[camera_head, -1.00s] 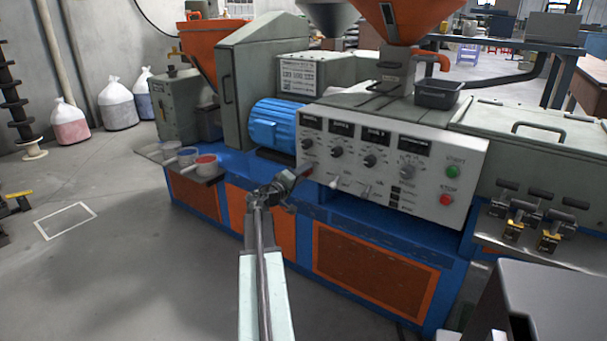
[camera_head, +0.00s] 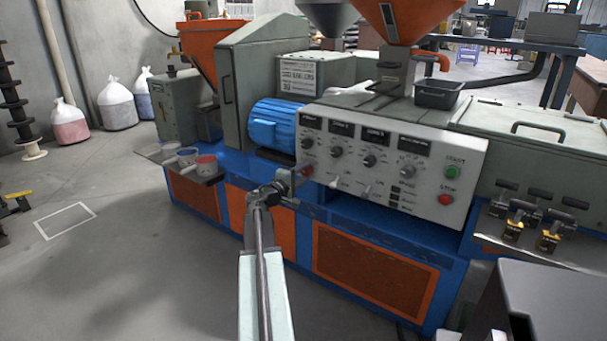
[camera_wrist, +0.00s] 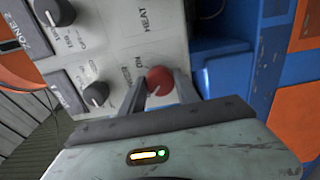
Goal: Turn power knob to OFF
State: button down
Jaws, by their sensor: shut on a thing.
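The red power knob (camera_wrist: 159,80) is on the pale control panel (camera_wrist: 130,45), beside small lettering that includes "ON". In the wrist view my gripper (camera_wrist: 160,90) has one finger on each side of the knob and is shut on it. Whether the knob points to ON or OFF cannot be read. In the head view my gripper (camera_head: 299,180) is at the panel's lower left corner, against the red knob (camera_head: 308,170).
Black knobs (camera_head: 370,160) and displays line the panel. A green button (camera_head: 452,172) and a red button (camera_head: 445,199) are at its right. White toggle switches (camera_head: 335,183) sit just right of my gripper. A blue motor (camera_head: 272,122) stands left of the panel.

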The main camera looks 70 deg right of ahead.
jog(key=c, duration=0.9)
grip_release()
jog(key=v, duration=0.8)
